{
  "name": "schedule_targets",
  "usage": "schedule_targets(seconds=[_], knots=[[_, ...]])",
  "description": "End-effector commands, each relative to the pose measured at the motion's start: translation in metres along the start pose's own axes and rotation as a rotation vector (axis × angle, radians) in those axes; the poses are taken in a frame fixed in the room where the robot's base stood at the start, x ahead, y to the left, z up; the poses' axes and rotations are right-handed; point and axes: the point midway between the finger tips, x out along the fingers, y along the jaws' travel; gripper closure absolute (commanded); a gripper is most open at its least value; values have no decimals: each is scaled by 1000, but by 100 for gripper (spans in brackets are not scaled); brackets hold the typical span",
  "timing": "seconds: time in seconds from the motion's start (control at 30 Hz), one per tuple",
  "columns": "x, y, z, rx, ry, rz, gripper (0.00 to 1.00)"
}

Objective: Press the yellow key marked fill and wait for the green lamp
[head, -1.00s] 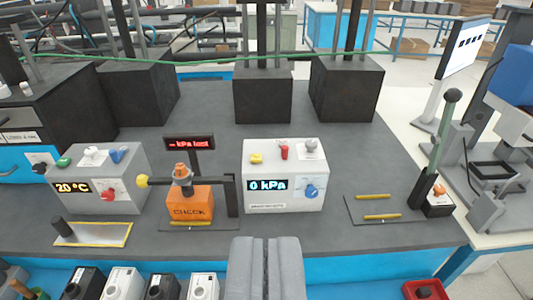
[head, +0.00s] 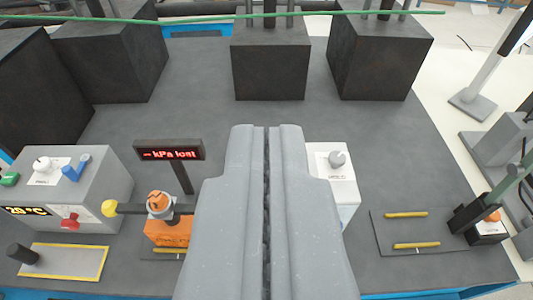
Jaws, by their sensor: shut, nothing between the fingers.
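My gripper (head: 267,135) is shut and empty, with its two grey fingers pressed together in the middle of the view. It covers most of the white box (head: 347,198). Only the box's right part shows, with a grey knob (head: 337,158) on a white label on top. The yellow key on top of this box and its kPa display are hidden behind my gripper. I cannot tell whether the fingertips touch the box. No lit green lamp is in sight.
An orange check block (head: 165,232) with a yellow-knobbed arm (head: 110,208) and a red-lettered sign (head: 170,151) stands left of my gripper. A grey temperature box (head: 100,190) is farther left. A plate with yellow bars (head: 415,225) and a green lever (head: 505,185) are right. Black blocks (head: 270,75) stand behind.

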Motion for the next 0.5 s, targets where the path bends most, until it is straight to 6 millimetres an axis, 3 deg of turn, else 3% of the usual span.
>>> schedule_targets(seconds=[0.5], knots=[[6,0,-2,-9,-10,6,100]])
